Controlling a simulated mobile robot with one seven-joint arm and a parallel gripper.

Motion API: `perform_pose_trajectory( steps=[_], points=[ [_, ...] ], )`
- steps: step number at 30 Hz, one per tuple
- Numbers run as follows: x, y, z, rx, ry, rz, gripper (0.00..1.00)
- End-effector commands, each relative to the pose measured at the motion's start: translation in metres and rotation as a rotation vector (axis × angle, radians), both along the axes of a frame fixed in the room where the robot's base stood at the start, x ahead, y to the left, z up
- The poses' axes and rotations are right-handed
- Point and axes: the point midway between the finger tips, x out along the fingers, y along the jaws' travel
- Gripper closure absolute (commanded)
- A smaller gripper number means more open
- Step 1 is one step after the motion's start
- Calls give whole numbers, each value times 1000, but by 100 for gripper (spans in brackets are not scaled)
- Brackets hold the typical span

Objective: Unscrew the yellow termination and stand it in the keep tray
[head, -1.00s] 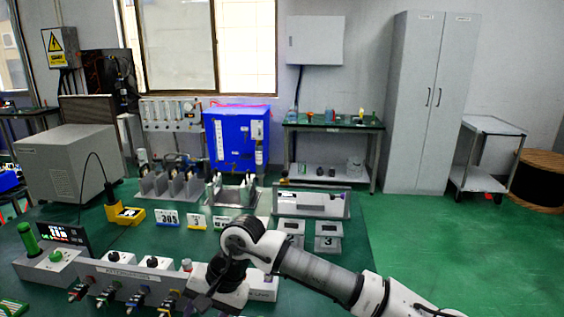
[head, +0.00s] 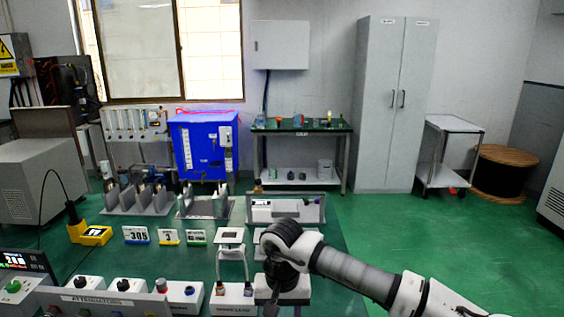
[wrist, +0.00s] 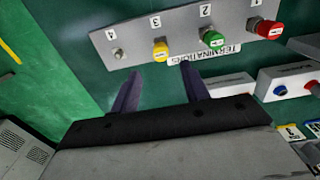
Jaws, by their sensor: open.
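The yellow termination (wrist: 160,50) is a knurled cap on the grey terminations panel (wrist: 130,45) in the wrist view, at the position marked 3. It stands ahead of my gripper (wrist: 160,75), whose two purple fingers are apart with nothing between them. The fingertips are short of the panel in the picture and do not appear to touch the cap. In the head view my wrist (head: 285,255) is at the bottom centre; my fingers cannot be made out there. I cannot tell which container is the keep tray.
A green termination (wrist: 212,40) and a red one (wrist: 265,28) sit beside the yellow one; position 4 shows no coloured cap. White boxes (wrist: 290,82) stand to the right. In the head view, an attenuators panel (head: 100,300) is at lower left and a blue cabinet (head: 200,147) behind.

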Motion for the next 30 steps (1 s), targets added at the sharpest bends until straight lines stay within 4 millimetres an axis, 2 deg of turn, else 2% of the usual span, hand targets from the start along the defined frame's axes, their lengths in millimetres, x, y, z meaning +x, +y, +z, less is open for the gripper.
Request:
perform_pose_trajectory(
  steps=[8,21,25,30],
  points=[
    [0,1,-15,2,0,0,55],
    [0,0,-75,1,-1,0,55],
    [0,0,-86,0,-1,0,55],
    [0,0,-91,0,-1,0,55]
  ],
)
